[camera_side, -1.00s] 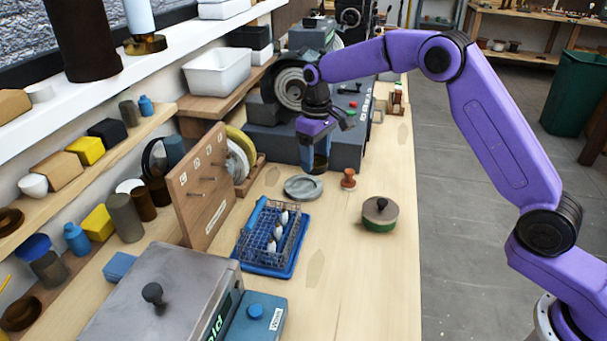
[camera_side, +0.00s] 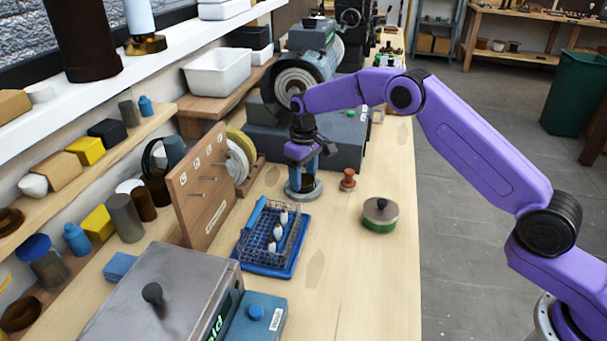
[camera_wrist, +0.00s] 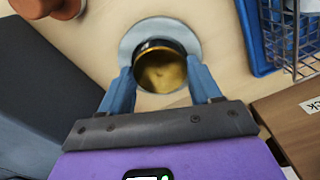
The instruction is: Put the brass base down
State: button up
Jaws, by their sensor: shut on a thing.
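The brass base (camera_wrist: 161,72) is a short round piece with a dark rim and a golden inside, between the blue fingers of my gripper (camera_wrist: 162,82) in the wrist view. My gripper (camera_side: 303,180) is shut on it and points down over a grey round plate (camera_side: 304,195) on the bench. In the wrist view the plate (camera_wrist: 127,46) shows as a pale ring around the base. The base is low over the plate; whether its underside touches is hidden. In the side view the fingers cover most of the base.
A reddish-brown spool-like piece (camera_side: 348,180) stands just right of the plate. A blue tray (camera_side: 291,259) with a wire basket (camera_side: 268,232) is in front. A green-sided round tin (camera_side: 380,214) is further right. Dark grinder machinery (camera_side: 300,82) stands behind. Bench space front right is clear.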

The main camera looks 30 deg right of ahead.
aim_at(304, 180)
jog(key=o, duration=1.1)
jog(key=shift+f, duration=0.1)
jog(key=shift+c, duration=0.2)
notch_tip(304, 180, up, 12)
